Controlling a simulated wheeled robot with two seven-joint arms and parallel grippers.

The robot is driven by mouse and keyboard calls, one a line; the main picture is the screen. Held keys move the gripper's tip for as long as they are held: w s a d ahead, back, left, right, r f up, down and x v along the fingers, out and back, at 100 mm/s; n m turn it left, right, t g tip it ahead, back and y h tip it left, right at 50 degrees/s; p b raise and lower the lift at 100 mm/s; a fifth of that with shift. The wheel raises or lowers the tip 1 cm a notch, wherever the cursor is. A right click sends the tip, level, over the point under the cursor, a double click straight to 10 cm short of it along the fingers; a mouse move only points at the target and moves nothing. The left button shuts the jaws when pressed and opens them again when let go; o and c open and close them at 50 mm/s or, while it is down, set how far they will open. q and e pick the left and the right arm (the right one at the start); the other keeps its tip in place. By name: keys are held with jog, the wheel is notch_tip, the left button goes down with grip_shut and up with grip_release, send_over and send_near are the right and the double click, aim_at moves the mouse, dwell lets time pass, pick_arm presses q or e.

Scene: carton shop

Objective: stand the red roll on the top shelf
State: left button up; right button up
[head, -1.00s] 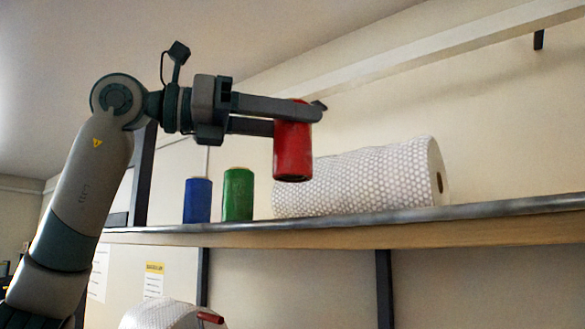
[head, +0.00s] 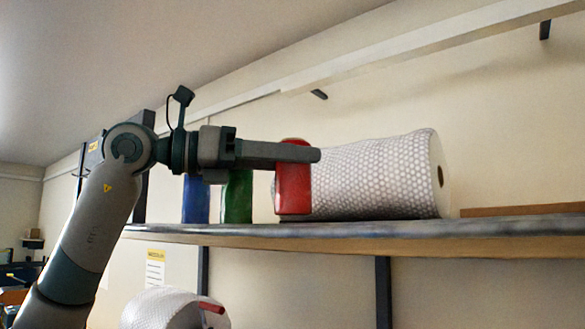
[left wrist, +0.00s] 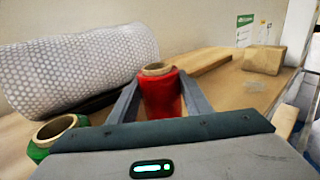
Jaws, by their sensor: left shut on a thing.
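The red roll (head: 293,192) is upright between the fingers of my left gripper (head: 312,156), which is shut on it. In the head view its lower end is about level with the shelf's front edge; I cannot tell whether it touches the top shelf (head: 400,229). In the left wrist view the red roll (left wrist: 160,92) shows its brown core end between both fingers. The green roll (head: 238,200) stands just left of it, partly hidden by my gripper. My right gripper is not in view.
A large bubble-wrap roll (head: 385,180) lies on the shelf behind and to the right. A blue roll (head: 196,200) stands at the left. In the left wrist view, a small brown box (left wrist: 263,59) and a flat brown piece (left wrist: 200,70) are farther along; shelf surface before them is clear.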

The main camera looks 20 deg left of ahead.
pick_arm(q)
jog(key=shift+a+f, duration=0.15)
jog(key=shift+f, duration=0.8)
jog(key=shift+f, duration=0.1)
jog(key=shift+f, duration=0.15)
jog(key=o, duration=1.2)
jog(key=shift+o, duration=0.2)
jog(key=shift+r, duration=0.25)
